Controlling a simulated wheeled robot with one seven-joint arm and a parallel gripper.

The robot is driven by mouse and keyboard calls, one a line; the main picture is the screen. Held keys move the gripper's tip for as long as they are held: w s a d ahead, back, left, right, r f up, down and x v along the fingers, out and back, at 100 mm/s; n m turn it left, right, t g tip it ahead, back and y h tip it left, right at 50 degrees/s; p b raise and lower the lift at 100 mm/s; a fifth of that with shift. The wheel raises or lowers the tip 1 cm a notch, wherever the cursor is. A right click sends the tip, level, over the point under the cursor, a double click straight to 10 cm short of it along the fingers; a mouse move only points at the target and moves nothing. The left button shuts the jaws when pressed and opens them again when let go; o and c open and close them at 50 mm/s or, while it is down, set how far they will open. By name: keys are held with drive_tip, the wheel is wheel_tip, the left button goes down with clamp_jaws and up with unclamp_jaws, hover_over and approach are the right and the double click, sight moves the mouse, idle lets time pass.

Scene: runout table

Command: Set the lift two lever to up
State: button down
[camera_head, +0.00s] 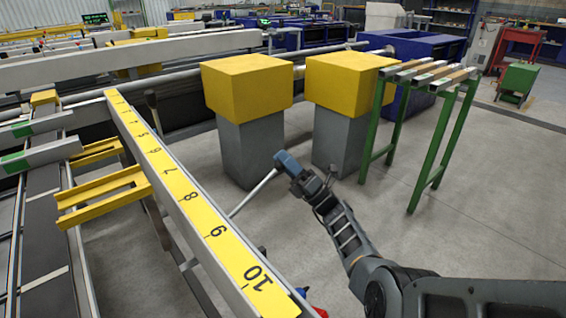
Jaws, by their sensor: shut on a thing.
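A pale rod-like lever (254,192) slants up and to the right from beside the yellow numbered scale. Its upper end meets a blue block-shaped end piece (287,161). My gripper (291,172) is at this upper end, shut on the lever; the fingers are small and partly hidden, so the exact contact is not clear. No label shows on the lever. Its lower end is hidden behind the scale beam.
The yellow scale (189,195) with black numbers runs along the beam at left. Two grey pedestals with yellow tops (247,88) (345,86) stand close behind my gripper. A green-legged roller stand (441,150) is to the right. Small red and blue parts (318,311) show at the bottom. Open floor (500,215) lies right.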

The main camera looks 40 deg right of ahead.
drive_tip(key=shift+f, duration=0.1)
drive_tip(key=c, duration=0.8)
unclamp_jaws()
drive_tip(key=v, duration=0.7)
drive_tip(key=shift+s+d+f+b, duration=0.15)
drive_tip(key=shift+s+f+b, duration=0.15)
drive_tip(key=shift+b, duration=0.15)
drive_tip(key=shift+s, duration=0.1)
